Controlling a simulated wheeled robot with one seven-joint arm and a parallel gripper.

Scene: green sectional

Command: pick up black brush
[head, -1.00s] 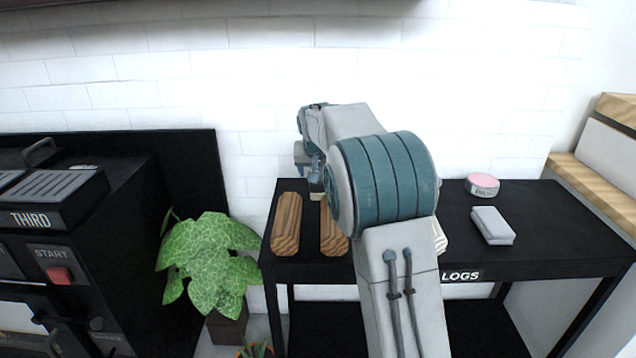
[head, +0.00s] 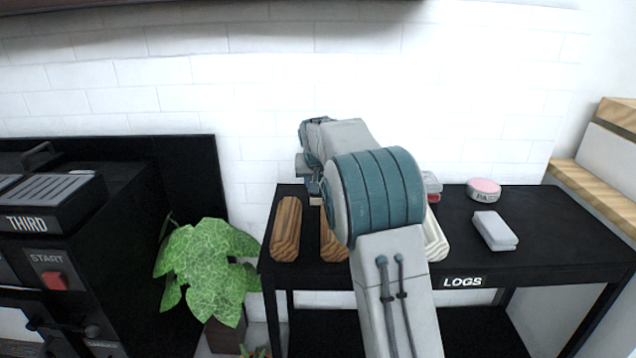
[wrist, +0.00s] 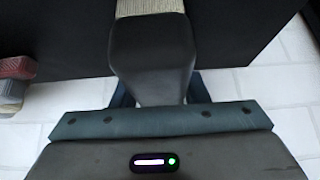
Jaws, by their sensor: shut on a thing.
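The black brush (wrist: 152,55) shows in the wrist view as a dark rounded handle between my fingers, with a pale bristle end (wrist: 150,8) pointing away at the top edge. My gripper (wrist: 160,88) is shut on it, a teal finger on each side of the handle. In the head view my gripper (head: 313,186) is over the back left of the black table (head: 560,220), behind the wooden logs. The brush is mostly hidden there by my arm and gripper. I cannot tell whether it touches the table.
Two wooden logs (head: 286,230) lie at the table's left; my arm partly covers one. A plant (head: 205,262) stands left.

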